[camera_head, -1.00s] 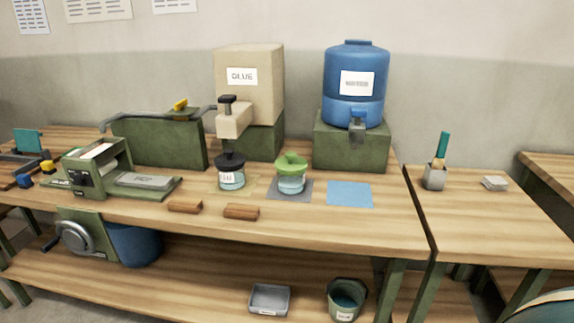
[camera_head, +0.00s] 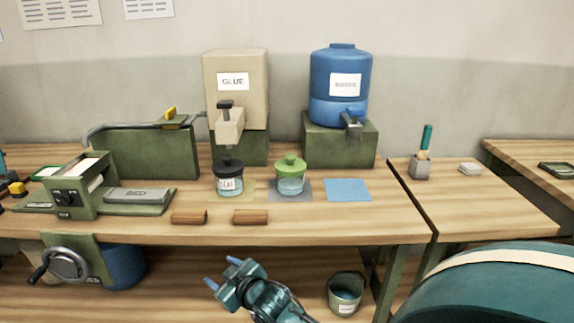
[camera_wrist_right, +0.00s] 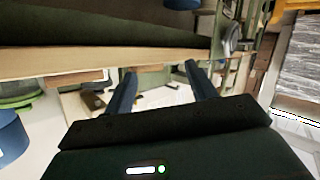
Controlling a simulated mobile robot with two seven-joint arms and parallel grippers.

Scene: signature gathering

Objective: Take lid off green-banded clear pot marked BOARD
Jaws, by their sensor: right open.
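A clear pot (camera_head: 291,185) with a green lid (camera_head: 290,164) stands on a grey square mat on the bench. The lid sits on top of it. No lettering on this pot is readable from here. Beside it on the left stands a clear pot with a black lid (camera_head: 228,180), with a white label whose lettering is unclear. My right gripper (camera_head: 223,272) is open and empty, in front of the bench and lower than its top, well apart from the pots. In the right wrist view its two fingers (camera_wrist_right: 161,75) are spread with nothing between them. My left gripper is out of view.
Two brown blocks (camera_head: 250,217) lie near the bench's front edge. A blue sheet (camera_head: 348,190) lies right of the pots. The glue dispenser (camera_head: 236,90) and blue water barrel (camera_head: 340,85) stand behind. A grey-green bucket (camera_head: 345,295) is below.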

